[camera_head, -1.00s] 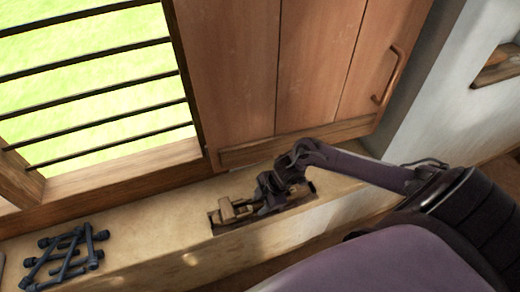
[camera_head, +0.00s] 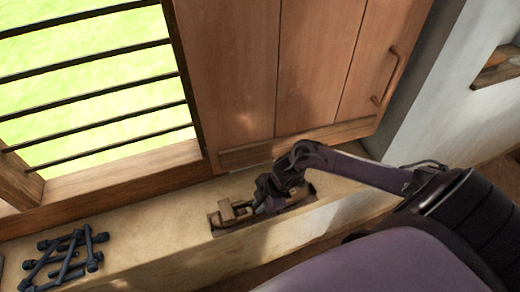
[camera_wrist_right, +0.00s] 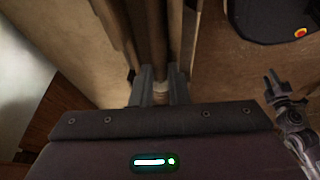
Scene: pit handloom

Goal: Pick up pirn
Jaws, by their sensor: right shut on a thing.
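My right gripper (camera_head: 258,207) is low over a recess in the ledge, its fingers pointing left in the head view. In the right wrist view my right gripper (camera_wrist_right: 161,88) is shut on a small pale piece (camera_wrist_right: 161,93), which I take for the pirn. Most of the pirn is hidden by the fingers and shadow. In the head view a light-brown wooden piece (camera_head: 227,211) sits at the recess's left end, just beyond the fingertips. I cannot tell whether it touches the gripper. My left gripper is not in the head view.
The ledge (camera_head: 160,225) runs along a barred window (camera_head: 95,85) and a wooden cabinet (camera_head: 265,75). Several crossed dark rods with knobbed ends (camera_head: 66,256) lie at its left. The ledge between rods and recess is clear. A white wall (camera_head: 430,95) stands right.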

